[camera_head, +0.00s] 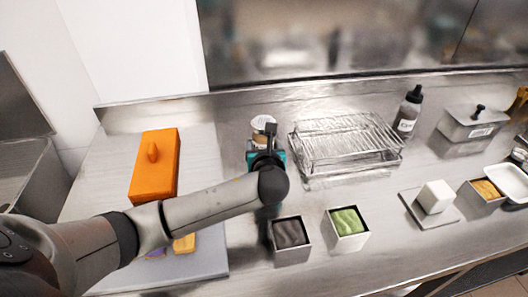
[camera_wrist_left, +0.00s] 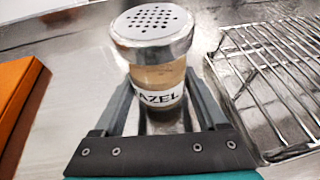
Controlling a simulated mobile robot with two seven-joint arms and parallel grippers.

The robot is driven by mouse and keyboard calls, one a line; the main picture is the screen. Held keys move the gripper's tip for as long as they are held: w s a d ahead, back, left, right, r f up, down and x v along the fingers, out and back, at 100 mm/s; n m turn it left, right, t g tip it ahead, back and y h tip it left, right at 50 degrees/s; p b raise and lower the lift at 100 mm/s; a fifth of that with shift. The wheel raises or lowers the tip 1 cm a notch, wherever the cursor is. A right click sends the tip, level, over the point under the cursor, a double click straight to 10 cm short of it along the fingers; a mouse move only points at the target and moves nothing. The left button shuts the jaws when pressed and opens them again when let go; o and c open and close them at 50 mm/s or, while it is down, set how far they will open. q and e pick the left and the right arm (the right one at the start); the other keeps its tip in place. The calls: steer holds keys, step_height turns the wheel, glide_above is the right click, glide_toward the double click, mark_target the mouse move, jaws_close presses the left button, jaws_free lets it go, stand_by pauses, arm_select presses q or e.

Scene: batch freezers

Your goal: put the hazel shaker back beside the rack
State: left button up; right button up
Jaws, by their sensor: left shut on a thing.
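The hazel shaker (camera_wrist_left: 158,75) is a clear jar of tan powder with a perforated metal lid and a label partly reading "AZEL". It stands upright on the steel counter in the left wrist view, and its top also shows in the head view (camera_head: 262,122). My left gripper (camera_head: 264,142) is shut on the shaker, one finger on each side of the jar in the left wrist view (camera_wrist_left: 157,95). The wire rack (camera_head: 345,140) is just right of the shaker, with a small gap between them; it also shows in the left wrist view (camera_wrist_left: 270,80). My right gripper is not in view.
Two square tubs, dark (camera_head: 290,235) and green (camera_head: 346,222), stand in front of the rack. A dark bottle (camera_head: 408,112) and a steel container (camera_head: 472,125) stand to the right.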

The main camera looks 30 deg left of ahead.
arm_select(q)
steer(key=shift+f, duration=0.8)
steer(key=shift+r, duration=0.1)
steer(key=o, duration=1.3)
steer(key=shift+f, duration=0.2)
steer(key=shift+r, duration=0.15)
steer(key=shift+s+d+r, duration=0.1)
steer(key=shift+s+r, duration=0.05)
steer(key=shift+s, duration=0.05)
steer(key=p+v, duration=0.3)
steer(key=v, duration=0.8)
steer(key=shift+s+d, duration=0.2)
steer(key=shift+r, duration=0.15)
